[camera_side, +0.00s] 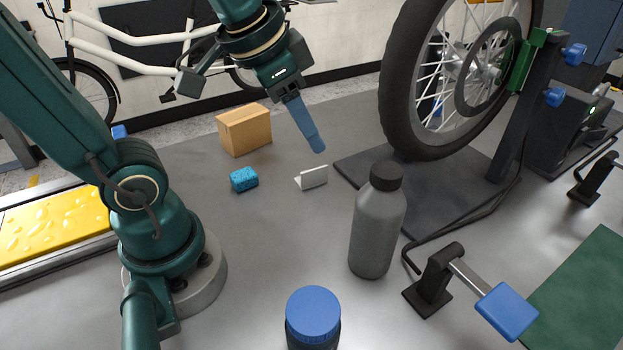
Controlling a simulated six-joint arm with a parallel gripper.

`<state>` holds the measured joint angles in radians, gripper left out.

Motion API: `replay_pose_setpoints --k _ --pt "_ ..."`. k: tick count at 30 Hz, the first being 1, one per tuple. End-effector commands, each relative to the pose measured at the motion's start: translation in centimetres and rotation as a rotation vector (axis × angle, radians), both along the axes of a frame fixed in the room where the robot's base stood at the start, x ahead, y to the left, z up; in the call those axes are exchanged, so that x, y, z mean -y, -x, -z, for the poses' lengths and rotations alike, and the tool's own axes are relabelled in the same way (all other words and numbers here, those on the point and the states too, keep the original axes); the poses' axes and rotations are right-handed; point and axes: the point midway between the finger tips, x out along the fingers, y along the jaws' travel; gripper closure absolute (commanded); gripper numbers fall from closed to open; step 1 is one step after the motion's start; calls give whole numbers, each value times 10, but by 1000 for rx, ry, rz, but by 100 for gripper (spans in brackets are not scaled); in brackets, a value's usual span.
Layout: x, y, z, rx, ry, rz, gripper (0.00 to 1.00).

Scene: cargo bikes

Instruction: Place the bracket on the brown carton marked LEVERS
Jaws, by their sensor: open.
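The bracket (313,177) is a small pale L-shaped piece lying on the grey bench, with one flange standing up. The brown carton (244,130) stands behind and to the left of it, closed, with a bare top. I cannot read any LEVERS mark on it from here. My gripper (314,142) hangs above the bench with its blue fingertips pointing down, just above the bracket in the picture and apart from it. The fingers overlap in this view, so the gap between them is hidden. The gripper is open, and nothing shows in it.
A blue sponge-like block (244,179) lies between the carton and my base. A grey bottle (377,225) stands right of and nearer than the bracket. A bicycle wheel (455,75) on a dark stand is at right. A blue-lidded jar (313,318) stands in front.

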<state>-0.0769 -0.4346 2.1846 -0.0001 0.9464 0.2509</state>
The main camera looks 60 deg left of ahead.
Motion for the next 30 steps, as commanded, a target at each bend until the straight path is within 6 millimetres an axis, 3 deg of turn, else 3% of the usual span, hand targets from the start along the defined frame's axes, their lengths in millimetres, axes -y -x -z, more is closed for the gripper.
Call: replay_pose_setpoints --k 7,13,21,30 --pt "-34 -53 21 -147 -26 1 57" --pt "-67 -82 60 -275 -9 -22 57" --pt "-97 -88 113 -409 43 -89 57" --pt "-102 -81 144 -448 60 -109 57"
